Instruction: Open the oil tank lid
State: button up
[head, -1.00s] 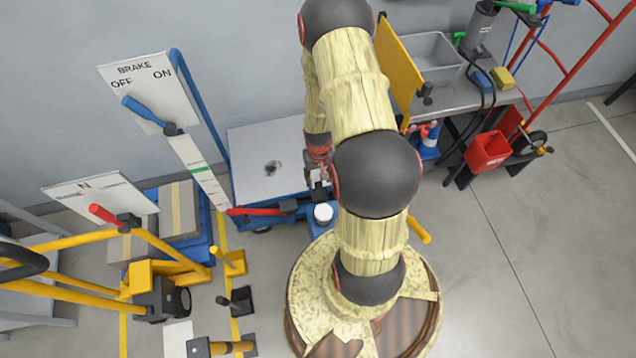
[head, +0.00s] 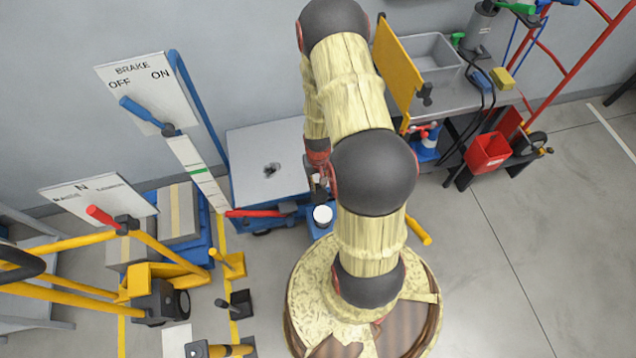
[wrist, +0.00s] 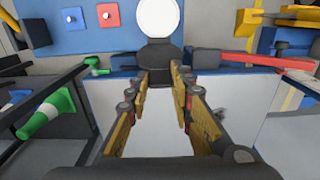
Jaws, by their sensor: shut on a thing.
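A white round top (head: 322,214) shows on the blue unit below my arm in the head view. In the wrist view, this white round piece (wrist: 158,17) sits just beyond my fingertips, with a black rounded part (wrist: 159,54) right below it. I take these as the oil tank lid area, but cannot tell which part is the lid. My gripper (wrist: 160,75) has its fingertips at the black part and is shut on it. In the head view my gripper (head: 318,182) is mostly hidden behind my arm. The exact contact is hard to see.
A red lever (head: 255,213) lies close to the left of my gripper. A grey-topped blue cabinet (head: 262,150) stands behind it. A yellow panel (head: 398,65) stands beside a grey bin (head: 432,55) at the right. Open floor (head: 530,240) lies to the right.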

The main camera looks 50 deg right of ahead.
aim_at(320, 197)
grip_shut()
jog(key=shift+s, duration=0.1)
jog(key=shift+s+a+r+p, duration=0.2)
jog(key=shift+s+a+p, duration=0.15)
jog(key=shift+s+p, duration=0.15)
jog(key=shift+s+a+r+p, duration=0.15)
jog(key=shift+s+a+p, duration=0.2)
jog(key=shift+s, duration=0.1)
jog(key=shift+s+f, duration=0.15)
jog(key=shift+o, duration=1.5)
grip_release()
jog(key=o, duration=0.4)
jog(key=shift+d, duration=0.1)
jog(key=shift+w+r, duration=0.2)
jog(key=shift+r, duration=0.2)
notch_tip(320, 197, up, 11)
jog(key=shift+s+r, duration=0.1)
jog(key=shift+r, duration=0.05)
